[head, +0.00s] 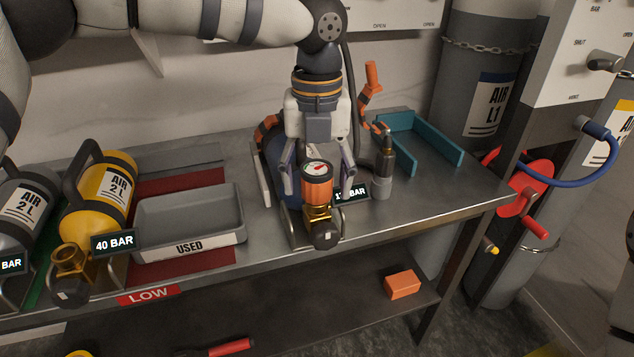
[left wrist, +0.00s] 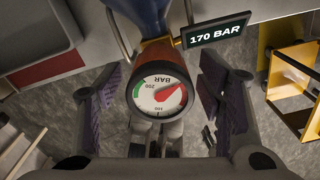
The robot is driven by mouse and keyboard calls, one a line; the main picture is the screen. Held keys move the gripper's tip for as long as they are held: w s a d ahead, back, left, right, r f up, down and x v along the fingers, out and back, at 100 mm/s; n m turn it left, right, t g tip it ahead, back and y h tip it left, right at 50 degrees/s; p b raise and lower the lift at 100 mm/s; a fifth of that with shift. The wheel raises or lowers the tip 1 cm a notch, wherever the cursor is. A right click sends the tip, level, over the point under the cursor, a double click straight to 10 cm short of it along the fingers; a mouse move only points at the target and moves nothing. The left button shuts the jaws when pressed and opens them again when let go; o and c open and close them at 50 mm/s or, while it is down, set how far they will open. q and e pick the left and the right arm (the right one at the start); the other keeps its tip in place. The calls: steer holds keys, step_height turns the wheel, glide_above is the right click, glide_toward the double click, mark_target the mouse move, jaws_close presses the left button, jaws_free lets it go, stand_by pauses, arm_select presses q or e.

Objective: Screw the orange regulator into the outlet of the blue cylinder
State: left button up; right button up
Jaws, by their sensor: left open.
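The orange regulator (head: 317,188) stands upright above the brass valve (head: 318,214) of the blue cylinder (head: 276,165). Its round gauge faces up, also in the left wrist view (left wrist: 160,92). The regulator's lower end appears to meet the brass valve; I cannot tell whether the thread is engaged. The cylinder lies on the bench, mostly hidden behind my left gripper (head: 319,182). That gripper points down, open, with one padded finger on each side of the regulator. In the left wrist view gaps show between both fingers and the orange body. My right gripper is not in view.
A grey USED tray (head: 190,215), a yellow cylinder (head: 98,195) and a grey cylinder (head: 25,205) are to the left. A dark upright fitting (head: 384,165) and a teal holder (head: 425,145) stand close on the right. The bench's right end is clear.

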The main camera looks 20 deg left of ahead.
arm_select(q)
steer(key=n, duration=1.5)
steer(key=c, duration=1.3)
steer(key=shift+m, duration=1.2)
steer(key=o, duration=0.9)
steer(key=shift+m, duration=1)
steer(key=shift+c, duration=0.2)
steer(key=o, duration=0.5)
